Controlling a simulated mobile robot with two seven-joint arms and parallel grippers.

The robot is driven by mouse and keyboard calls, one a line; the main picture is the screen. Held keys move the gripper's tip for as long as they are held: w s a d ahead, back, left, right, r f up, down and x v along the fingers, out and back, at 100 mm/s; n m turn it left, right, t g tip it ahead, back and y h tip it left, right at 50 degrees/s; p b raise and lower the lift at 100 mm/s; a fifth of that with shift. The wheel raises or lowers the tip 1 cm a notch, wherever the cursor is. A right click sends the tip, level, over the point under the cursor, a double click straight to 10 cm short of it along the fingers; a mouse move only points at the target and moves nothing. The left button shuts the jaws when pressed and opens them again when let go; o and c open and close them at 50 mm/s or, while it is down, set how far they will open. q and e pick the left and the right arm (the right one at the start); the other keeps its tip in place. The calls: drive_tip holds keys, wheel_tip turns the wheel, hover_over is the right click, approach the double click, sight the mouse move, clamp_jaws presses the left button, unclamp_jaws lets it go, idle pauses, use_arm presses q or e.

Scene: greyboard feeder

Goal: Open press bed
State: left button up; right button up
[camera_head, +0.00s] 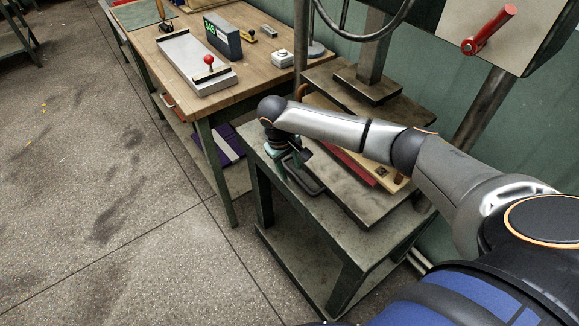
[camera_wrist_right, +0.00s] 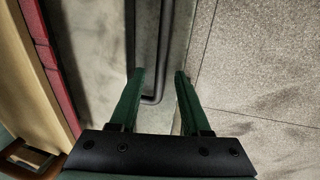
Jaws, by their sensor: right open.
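The press bed (camera_head: 347,202) is a grey slab on a dark green stand, under the press column. A dark bar handle (camera_head: 304,180) sticks out from its front left edge. My right gripper (camera_head: 288,157) is at the far end of that handle, pointing down, partly hidden by its own wrist. In the right wrist view, the green fingers (camera_wrist_right: 159,72) are open, and the handle (camera_wrist_right: 151,99) with its bent corner lies between them in the picture. Gaps show on both sides; I cannot tell how far below the tips it is. My left gripper is not in view.
A wooden block (camera_head: 392,180) and a red strip (camera_head: 352,166) lie on the bed, partly behind my arm. The press has a red lever (camera_head: 490,30) on a grey box. A wooden workbench (camera_head: 262,65) stands behind left. The floor at left is clear.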

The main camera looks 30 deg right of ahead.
drive_tip(key=shift+c, duration=0.3)
clamp_jaws()
idle(1.1)
